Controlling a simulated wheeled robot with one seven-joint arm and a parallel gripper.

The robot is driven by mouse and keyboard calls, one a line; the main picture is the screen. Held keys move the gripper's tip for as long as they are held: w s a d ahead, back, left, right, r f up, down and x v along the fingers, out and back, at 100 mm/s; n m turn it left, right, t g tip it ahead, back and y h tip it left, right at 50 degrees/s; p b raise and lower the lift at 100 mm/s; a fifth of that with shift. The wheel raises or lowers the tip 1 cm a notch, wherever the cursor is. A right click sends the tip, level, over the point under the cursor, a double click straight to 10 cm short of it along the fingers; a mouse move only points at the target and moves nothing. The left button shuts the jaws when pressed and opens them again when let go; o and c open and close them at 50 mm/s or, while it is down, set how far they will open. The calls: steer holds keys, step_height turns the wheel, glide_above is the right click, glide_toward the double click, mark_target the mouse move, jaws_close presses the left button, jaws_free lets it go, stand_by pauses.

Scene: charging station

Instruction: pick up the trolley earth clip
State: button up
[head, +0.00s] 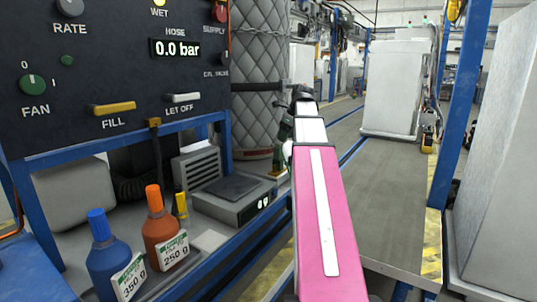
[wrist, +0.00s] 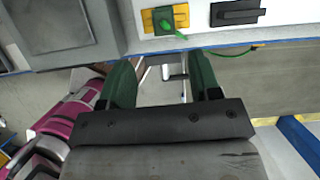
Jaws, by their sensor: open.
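A green clip-like piece (wrist: 163,24), which looks like the earth clip, sits on a yellow bracket (wrist: 181,17) on a pale surface at the top of the wrist view. A thin green cable (wrist: 236,53) runs along the blue edge to its right. My gripper (wrist: 163,75) is open, with its two dark green fingers apart and pointing toward that edge. The clip lies beyond the fingertips, roughly in line with the gap between them. No object is visibly held. In the head view my own arm hides much of the gripper and the clip.
A black handle-like piece (wrist: 238,12) is right of the bracket. A grey scale (head: 232,199) stands left of my arm, with a blue bottle (head: 113,262) and an orange bottle (head: 163,238) nearby. A control panel (head: 117,75) rises above.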

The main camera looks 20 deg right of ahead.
mark_target(279, 148)
steer(key=x, duration=0.5)
steer(key=w+x, duration=0.1)
steer(key=x, duration=0.4)
steer(key=shift+w+r, duration=0.2)
steer(key=shift+c, duration=0.3)
steer(key=c, duration=1)
